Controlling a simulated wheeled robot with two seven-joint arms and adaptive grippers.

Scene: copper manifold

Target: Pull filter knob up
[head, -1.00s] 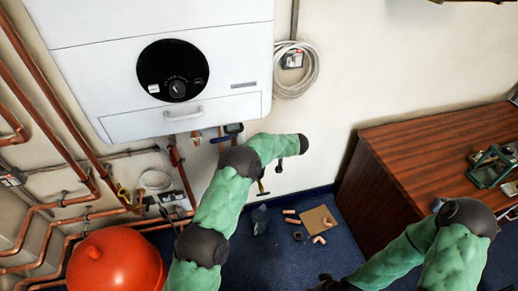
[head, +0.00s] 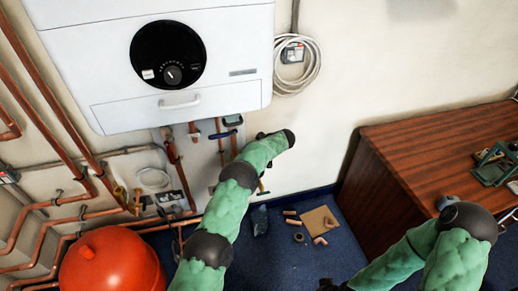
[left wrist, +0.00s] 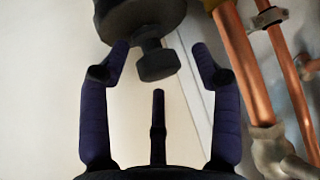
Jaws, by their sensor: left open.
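The filter knob (left wrist: 157,62) is a dark, faceted knob on a short stem under a dark rounded body (left wrist: 140,18) in the left wrist view. My left gripper (left wrist: 160,78) is open, with one finger on each side of the knob and a third below it in the picture. The fingers do not appear closed on the knob. In the head view my left arm reaches toward the wall below the boiler, and its gripper and the knob cannot be made out. My right gripper is not clearly visible; only my right arm shows at the lower right.
Copper pipes (left wrist: 240,70) run close to the right finger in the left wrist view. The white boiler (head: 235,60) hangs above my left arm. A red tank (head: 110,262) stands at lower left, and a wooden cabinet (head: 420,145) at right. Copper scraps (head: 291,222) lie on the floor.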

